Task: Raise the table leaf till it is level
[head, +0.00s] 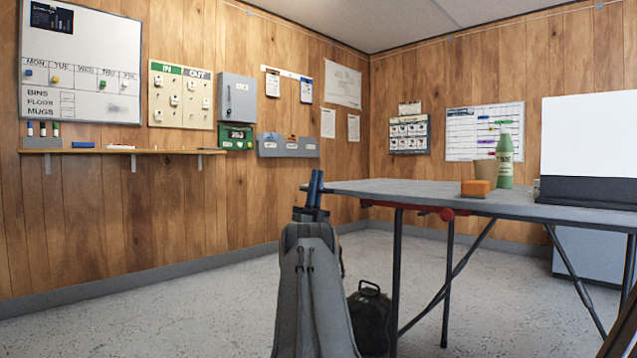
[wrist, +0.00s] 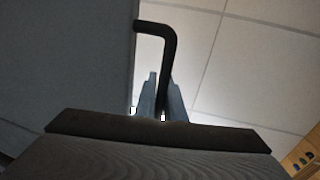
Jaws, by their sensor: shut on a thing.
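The grey-topped folding table (head: 560,212) stands at the right in the head view. Its left end, which looks like the leaf (head: 365,188), runs out almost in line with the top; I cannot tell whether it is exactly level. My gripper (head: 316,178) points up at that left end. In the wrist view the leaf seems to be the dark panel (wrist: 70,60) at the left. A black bent handle (wrist: 160,28) comes off its edge and runs down between the fingers of my gripper (wrist: 162,88), which is shut on it.
On the table are an orange block (head: 475,188), a green bottle (head: 504,160), a cup and a large white panel (head: 590,135). A dark bag (head: 371,315) sits on the floor beside the table legs. A wall shelf (head: 110,151) is at the left. The left floor is clear.

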